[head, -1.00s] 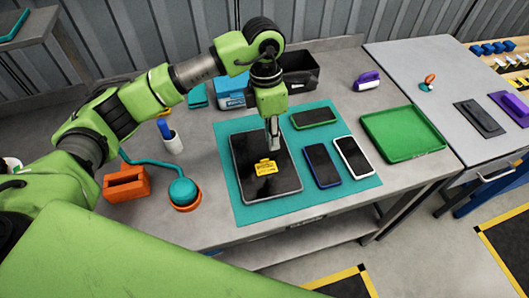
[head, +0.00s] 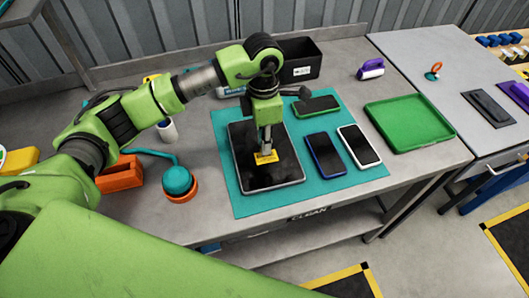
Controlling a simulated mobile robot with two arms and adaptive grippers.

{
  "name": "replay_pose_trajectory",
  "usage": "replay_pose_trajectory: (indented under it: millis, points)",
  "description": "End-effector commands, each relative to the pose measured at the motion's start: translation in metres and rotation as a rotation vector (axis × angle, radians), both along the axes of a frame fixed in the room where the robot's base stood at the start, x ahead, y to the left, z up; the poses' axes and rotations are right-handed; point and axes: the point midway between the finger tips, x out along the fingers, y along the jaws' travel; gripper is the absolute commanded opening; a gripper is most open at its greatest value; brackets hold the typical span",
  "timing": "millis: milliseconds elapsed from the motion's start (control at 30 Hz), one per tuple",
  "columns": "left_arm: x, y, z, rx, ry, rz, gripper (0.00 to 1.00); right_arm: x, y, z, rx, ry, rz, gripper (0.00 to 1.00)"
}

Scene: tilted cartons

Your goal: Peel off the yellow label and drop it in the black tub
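The yellow label (head: 266,157) lies on the dark screen of a tablet (head: 262,176) on the teal mat (head: 308,205). My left gripper (head: 266,147) points down right over the label, its fingertips at the label's upper part and covering some of it. I cannot tell whether the fingers touch the label or how far apart they are. The black tub (head: 300,68) stands at the back of the bench, behind my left wrist, with a small white tag on its front. My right gripper is not in view.
On the mat lie a green phone (head: 316,106), a blue-edged phone (head: 325,156) and a white-edged phone (head: 359,146). A green tray (head: 410,123) is to the right. An orange block (head: 121,175) and a teal ball-shaped item (head: 177,181) stand left of the mat.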

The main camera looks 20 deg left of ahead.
Motion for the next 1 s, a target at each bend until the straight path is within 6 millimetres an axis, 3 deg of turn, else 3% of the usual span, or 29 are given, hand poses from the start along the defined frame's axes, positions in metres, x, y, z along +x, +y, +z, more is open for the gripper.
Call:
replay_pose_trajectory:
  millis: [67,367,500,1000]
  points:
    - [0.0000,0.0000,-0.0072,0.000,0.000,0.000,0.15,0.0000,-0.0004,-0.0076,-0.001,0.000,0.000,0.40]
    - [-0.0004,-0.0001,-0.0068,0.000,0.000,0.000,0.15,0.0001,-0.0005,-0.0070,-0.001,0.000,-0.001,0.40]
    - [-0.0003,-0.0001,-0.0068,0.000,0.000,0.000,0.00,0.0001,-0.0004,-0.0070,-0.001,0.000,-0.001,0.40]
    - [0.0002,-0.0001,-0.0012,0.000,-0.001,0.000,0.00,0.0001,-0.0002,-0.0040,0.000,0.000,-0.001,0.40]
